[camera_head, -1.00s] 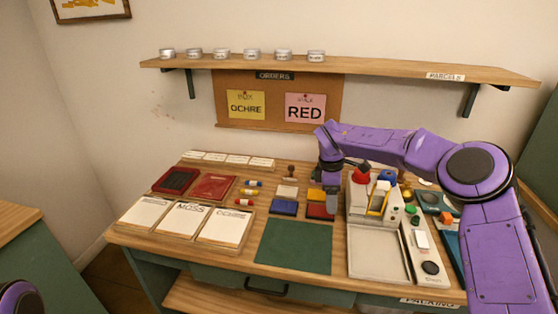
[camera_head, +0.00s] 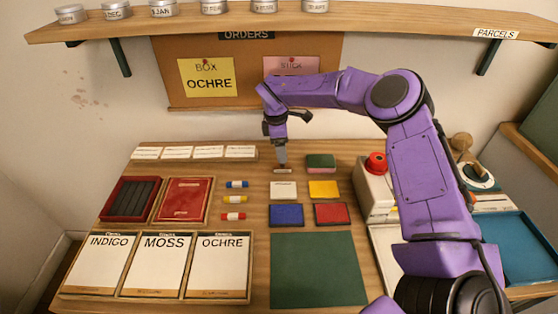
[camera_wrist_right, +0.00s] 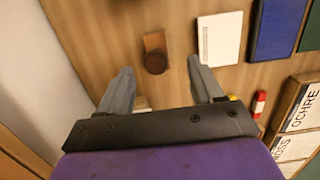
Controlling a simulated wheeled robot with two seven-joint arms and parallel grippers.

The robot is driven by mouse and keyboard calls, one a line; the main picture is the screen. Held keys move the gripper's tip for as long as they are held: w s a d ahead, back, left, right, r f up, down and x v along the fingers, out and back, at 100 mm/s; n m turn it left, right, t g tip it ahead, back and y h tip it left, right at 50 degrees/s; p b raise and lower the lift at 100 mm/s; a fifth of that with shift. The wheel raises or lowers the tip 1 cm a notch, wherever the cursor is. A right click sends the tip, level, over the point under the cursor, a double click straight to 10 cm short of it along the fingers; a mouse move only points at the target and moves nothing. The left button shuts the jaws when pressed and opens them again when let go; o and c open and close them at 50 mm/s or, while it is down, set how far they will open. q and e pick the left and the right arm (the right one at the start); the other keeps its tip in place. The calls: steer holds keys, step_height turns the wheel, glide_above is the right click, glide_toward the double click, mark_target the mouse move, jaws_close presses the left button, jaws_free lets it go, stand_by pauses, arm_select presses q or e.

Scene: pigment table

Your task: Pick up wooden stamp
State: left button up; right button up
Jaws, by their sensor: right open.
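My right gripper is also in the wrist view (camera_wrist_right: 160,66), open, with a finger on each side of the stamp and nothing held. I cannot tell how high the fingertips are above it. My left gripper is not in view.
A white pad (camera_head: 283,190) lies just in front of the stamp, beside yellow (camera_head: 324,190), blue (camera_head: 286,215) and red pads (camera_head: 331,214). Small coloured tubes (camera_head: 235,199) lie left. The shelf (camera_head: 375,20) overhangs behind.

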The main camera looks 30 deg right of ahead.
steer(key=f, duration=0.1)
steer(key=f+p, duration=0.1)
steer(key=f, duration=0.1)
steer(key=f+p, duration=0.1)
steer(key=f, duration=0.1)
steer(key=shift+w+d+f, duration=0.15)
steer(key=shift+d, duration=0.25)
steer(key=shift+f, duration=0.5)
steer(key=c, duration=1.1)
steer(key=shift+c, duration=0.2)
